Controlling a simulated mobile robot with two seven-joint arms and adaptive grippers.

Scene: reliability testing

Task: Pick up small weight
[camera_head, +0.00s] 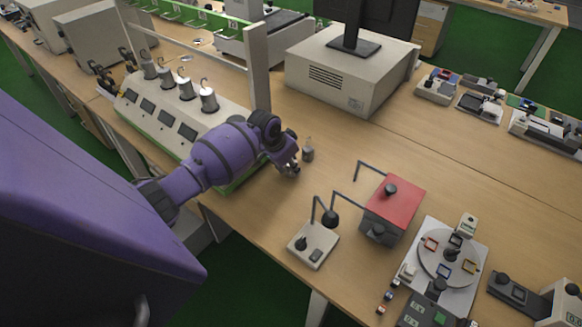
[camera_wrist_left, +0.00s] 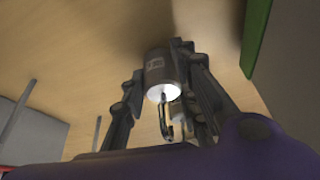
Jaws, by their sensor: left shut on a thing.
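A small grey metal weight (camera_head: 308,151) with a hook on top stands out just beyond my left gripper (camera_head: 293,160) in the head view, over the wooden table right of the long tester. In the left wrist view, the weight (camera_wrist_left: 163,70) is between the two dark fingers of my left gripper (camera_wrist_left: 160,66), with its white end and hook facing the camera. The gripper is shut on it. Whether the weight touches the tabletop is hard to tell. My right gripper is in neither view.
The long tester (camera_head: 150,112) carries several larger hooked weights (camera_head: 208,97) at the left. A red-topped box (camera_head: 398,193) and a small stand (camera_head: 313,245) are at front right. A monitor base unit (camera_head: 345,72) is behind. Bare table (camera_head: 375,140) lies between.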

